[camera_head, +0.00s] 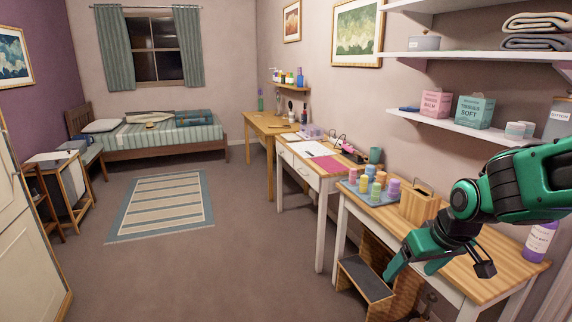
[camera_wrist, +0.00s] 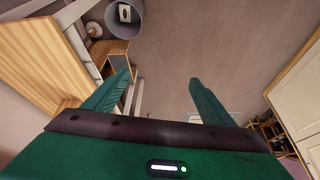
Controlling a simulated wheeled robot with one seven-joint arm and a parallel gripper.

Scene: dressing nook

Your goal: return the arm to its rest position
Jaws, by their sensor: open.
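My green arm reaches in from the right of the head view, bent over the near wooden table (camera_head: 478,274). My gripper (camera_head: 410,272) points downward at the left front edge of that table, above the wooden step stool. In the wrist view my gripper (camera_wrist: 160,82) shows two green fingers spread apart, with only floor between them. It holds nothing. Part of the tabletop is hidden behind my arm.
A step stool (camera_head: 364,278) stands below by the table. A wooden box (camera_head: 419,206) and a tray of colored bottles (camera_head: 362,193) are on the tables. A purple bottle (camera_head: 540,240) stands far right. Shelves (camera_head: 455,129) hang above.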

